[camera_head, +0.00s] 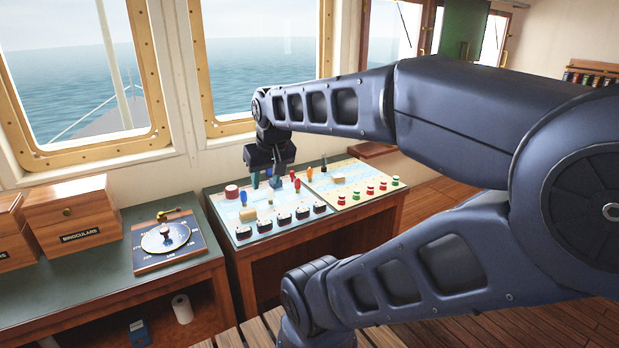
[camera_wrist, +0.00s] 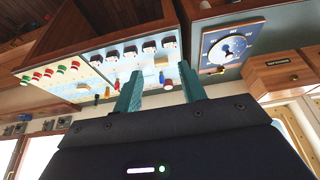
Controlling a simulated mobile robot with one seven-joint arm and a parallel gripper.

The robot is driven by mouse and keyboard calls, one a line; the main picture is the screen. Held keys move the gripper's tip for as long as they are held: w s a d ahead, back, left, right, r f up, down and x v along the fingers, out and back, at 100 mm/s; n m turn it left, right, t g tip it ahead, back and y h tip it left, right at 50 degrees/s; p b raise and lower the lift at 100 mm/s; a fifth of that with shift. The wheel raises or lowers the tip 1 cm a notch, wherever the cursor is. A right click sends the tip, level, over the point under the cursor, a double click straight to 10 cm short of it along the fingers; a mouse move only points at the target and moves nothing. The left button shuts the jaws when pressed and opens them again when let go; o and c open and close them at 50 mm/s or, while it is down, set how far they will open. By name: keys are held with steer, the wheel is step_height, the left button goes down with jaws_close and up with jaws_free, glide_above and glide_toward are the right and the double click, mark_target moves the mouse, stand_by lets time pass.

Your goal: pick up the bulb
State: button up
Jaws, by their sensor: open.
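My gripper (camera_head: 266,179) is at the end of my arm, low over the far part of the left console panel (camera_head: 244,235). Its two teal fingers are apart, and it also shows in the wrist view (camera_wrist: 160,84). No single piece is clearly recognisable as the bulb. Small bulb-like pieces stand on the panels: a blue one (camera_head: 243,198), a red one (camera_head: 297,185) and an orange one (camera_head: 309,174). The fingers hide part of the panel.
Black switches (camera_head: 284,221) line the panel's near edge. A right panel (camera_head: 345,172) carries red and green buttons. A dial board (camera_head: 165,240) and wooden boxes (camera_head: 72,212) stand on the left counter. Windows (camera_head: 262,62) rise behind the console.

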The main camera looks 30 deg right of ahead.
steer(key=shift+o, duration=0.5)
steer(key=shift+o, duration=0.6)
